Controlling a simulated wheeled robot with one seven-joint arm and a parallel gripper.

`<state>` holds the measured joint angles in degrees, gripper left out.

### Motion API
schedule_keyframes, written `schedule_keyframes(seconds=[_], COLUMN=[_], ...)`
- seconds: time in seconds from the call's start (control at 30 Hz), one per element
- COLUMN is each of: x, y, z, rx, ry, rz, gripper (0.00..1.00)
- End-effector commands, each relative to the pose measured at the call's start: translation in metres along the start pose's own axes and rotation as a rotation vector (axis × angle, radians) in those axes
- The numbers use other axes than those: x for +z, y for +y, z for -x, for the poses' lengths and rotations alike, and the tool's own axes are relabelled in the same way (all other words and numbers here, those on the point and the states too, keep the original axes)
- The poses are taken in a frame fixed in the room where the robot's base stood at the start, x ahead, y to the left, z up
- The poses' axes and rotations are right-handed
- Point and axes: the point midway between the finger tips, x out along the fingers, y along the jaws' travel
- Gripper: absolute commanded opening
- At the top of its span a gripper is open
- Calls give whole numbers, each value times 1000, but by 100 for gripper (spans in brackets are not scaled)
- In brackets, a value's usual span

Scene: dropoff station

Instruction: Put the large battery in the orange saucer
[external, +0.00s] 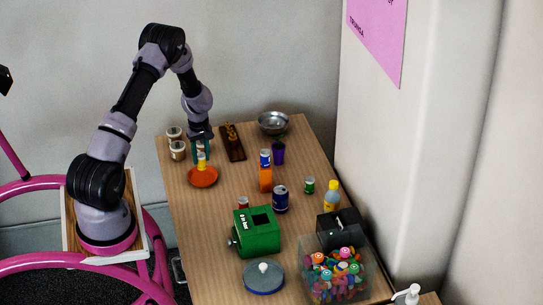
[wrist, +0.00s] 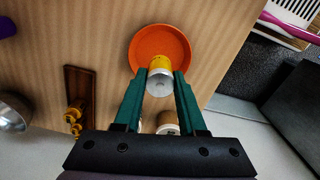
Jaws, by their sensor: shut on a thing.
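The large battery is a yellow cylinder (external: 202,161) with a silver end, which faces the camera in the wrist view (wrist: 160,82). My gripper (external: 201,154) points down, its green fingers shut on the battery's sides; the fingers also show in the wrist view (wrist: 160,78). The orange saucer (external: 204,180) is a round shallow dish near the table's left edge. It also shows in the wrist view (wrist: 148,43). The battery is upright over the saucer, overlapping its near rim in the wrist view. I cannot tell whether its lower end touches the saucer.
Jars (external: 177,150) stand left behind the saucer. A dark wooden tray (external: 239,153) with yellow-brown pieces and a metal bowl (external: 273,122) lie behind right. Table around the saucer's front is clear.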

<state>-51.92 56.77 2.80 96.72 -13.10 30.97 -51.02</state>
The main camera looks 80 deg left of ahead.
Motion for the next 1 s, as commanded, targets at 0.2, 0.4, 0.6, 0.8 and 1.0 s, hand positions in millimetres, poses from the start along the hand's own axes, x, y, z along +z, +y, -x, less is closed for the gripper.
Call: schedule_keyframes(seconds=[0.2,0.4,0.6,0.8,1.0], x=[0,0,-1,-1,0], y=[0,0,0,1,0], z=[-18,-43,-43,-46,-46], rx=[1,0,2,2,1], ry=[0,0,1,1,1], rz=[1,1,1,1,1], gripper=[0,0,0,59,70])
